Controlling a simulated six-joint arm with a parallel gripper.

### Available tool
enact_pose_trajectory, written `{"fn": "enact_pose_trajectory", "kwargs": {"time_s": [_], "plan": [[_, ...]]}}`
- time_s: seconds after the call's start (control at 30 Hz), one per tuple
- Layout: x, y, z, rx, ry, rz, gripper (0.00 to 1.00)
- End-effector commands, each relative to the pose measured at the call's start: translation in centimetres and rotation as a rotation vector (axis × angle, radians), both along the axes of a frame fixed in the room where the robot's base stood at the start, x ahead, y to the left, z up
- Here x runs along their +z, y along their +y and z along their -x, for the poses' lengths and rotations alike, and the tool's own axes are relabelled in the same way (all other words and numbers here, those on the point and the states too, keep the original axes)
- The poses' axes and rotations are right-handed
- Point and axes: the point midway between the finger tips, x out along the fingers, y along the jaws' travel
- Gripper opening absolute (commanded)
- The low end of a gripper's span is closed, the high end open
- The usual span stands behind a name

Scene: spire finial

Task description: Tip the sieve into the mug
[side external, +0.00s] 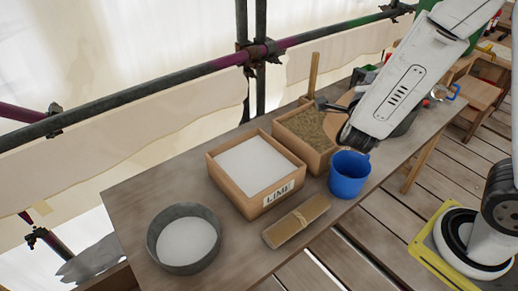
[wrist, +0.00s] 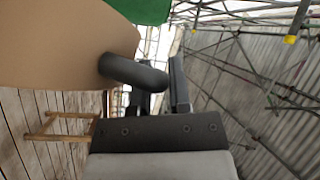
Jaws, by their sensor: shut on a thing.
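The sieve seems to be the thing with a tan curved wall (wrist: 60,45) and a dark rounded handle (wrist: 135,72). My gripper (wrist: 160,85) is shut on that handle. The blue mug (side external: 349,178) stands upright at the table's front edge, below and in front of my arm. The sieve is apart from it. The inside of the mug cannot be made out.
A wooden box of white lime (side external: 283,195) and a box of sand (side external: 326,160) stand left of the mug. A grey round pan (side external: 158,253) with white powder is at the front left. A wooden-backed brush or block (side external: 296,222) lies near the front edge. Scaffold poles (side external: 190,78) run behind.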

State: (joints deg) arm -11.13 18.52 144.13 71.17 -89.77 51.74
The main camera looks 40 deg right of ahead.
Motion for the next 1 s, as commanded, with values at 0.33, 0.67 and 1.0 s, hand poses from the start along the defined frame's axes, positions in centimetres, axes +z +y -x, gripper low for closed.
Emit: {"fn": "enact_pose_trajectory", "kwargs": {"time_s": [0.33, 0.67, 1.0], "plan": [[0.0, -0.8, -3.4, -0.026, 0.189, -0.042, 0.0], [0.5, -1.2, -6.6, 0.001, 0.356, -0.071, 0.0], [0.5, -1.2, -7.2, 0.012, 0.389, -0.073, 0.0]]}}
